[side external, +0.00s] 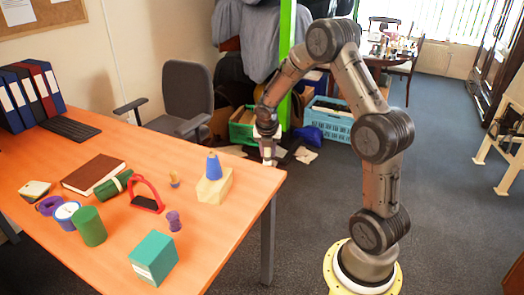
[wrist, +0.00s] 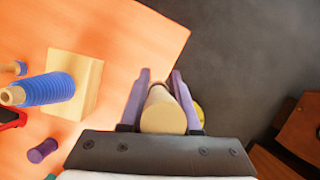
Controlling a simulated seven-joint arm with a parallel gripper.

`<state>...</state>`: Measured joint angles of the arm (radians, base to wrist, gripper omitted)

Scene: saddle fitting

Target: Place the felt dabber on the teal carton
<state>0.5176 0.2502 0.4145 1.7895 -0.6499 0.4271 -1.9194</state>
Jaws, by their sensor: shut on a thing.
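The teal carton (side external: 153,258) stands upright near the front edge of the table in the side view. A small teal sliver shows at the bottom edge of the wrist view. My gripper (wrist: 160,76) is shut on the felt dabber (wrist: 163,112), a pale tan cylinder with its round end toward the wrist camera. Its far end is hard to make out. In the side view my gripper (side external: 268,158) points down beside the table's far right corner, well apart from the carton. The dabber is too small to tell clearly there.
A blue thread cone (side external: 213,166) stands on a wooden block (side external: 216,189) near my gripper. A purple spool (side external: 173,220) stands behind the carton. A red stirrup-like frame (side external: 147,194), green cylinder (side external: 90,226) and brown book (side external: 93,174) are further left. The table right of the carton is clear.

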